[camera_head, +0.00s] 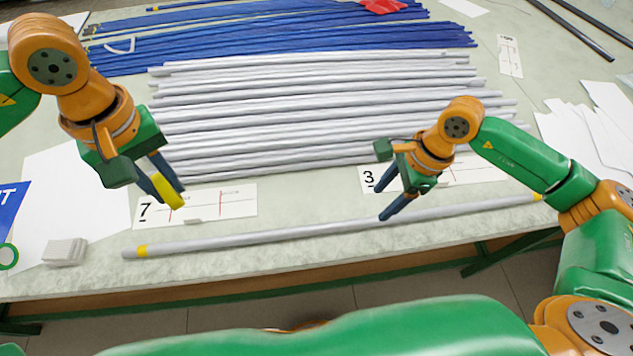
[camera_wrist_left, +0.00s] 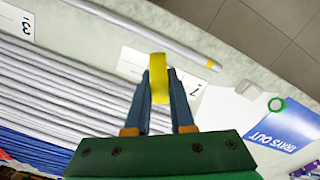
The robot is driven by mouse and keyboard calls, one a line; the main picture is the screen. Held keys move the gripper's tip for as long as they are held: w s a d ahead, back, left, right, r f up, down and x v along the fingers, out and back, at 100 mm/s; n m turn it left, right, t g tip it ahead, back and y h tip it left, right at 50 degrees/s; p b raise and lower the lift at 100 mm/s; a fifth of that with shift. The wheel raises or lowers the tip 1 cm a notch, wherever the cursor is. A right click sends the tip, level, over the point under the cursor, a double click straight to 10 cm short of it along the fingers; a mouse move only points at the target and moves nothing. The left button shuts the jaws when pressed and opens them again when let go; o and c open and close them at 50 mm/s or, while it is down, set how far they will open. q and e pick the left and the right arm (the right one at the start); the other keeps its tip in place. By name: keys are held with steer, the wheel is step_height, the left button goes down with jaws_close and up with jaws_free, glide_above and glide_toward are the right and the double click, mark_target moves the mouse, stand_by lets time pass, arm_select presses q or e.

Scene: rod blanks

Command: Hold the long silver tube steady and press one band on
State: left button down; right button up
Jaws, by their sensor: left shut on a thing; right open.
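A long silver tube (camera_head: 300,232) lies alone along the front of the table, with yellow marks near its left end (camera_head: 142,251) and its right end. In the left wrist view the tube (camera_wrist_left: 150,28) runs beyond the fingertips. My left gripper (camera_head: 166,188) is shut on a yellow band (camera_head: 168,191) and holds it above the card marked 7, behind and apart from the tube's left end. The band (camera_wrist_left: 159,80) also shows between the fingers in the left wrist view. My right gripper (camera_head: 384,197) is open and empty, just above and behind the tube's middle-right part.
Several silver tubes (camera_head: 310,110) lie in rows behind, with blue rods (camera_head: 290,40) further back. Cards marked 7 (camera_head: 230,201) and 3 (camera_head: 470,171) lie between the rows and the front tube. A small pale block (camera_head: 65,251) sits at the left. The table edge is close in front.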

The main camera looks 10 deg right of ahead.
mark_target(344, 223)
steer(key=shift+n+y, duration=0.5)
steer(key=shift+n, duration=0.2)
steer(key=a+x, duration=0.1)
steer(key=x, duration=0.6)
steer(key=a+r+x, duration=0.1)
steer(key=x, duration=0.3)
steer(key=shift+w+a+f, duration=0.1)
steer(key=shift+a, duration=0.25)
jaws_close()
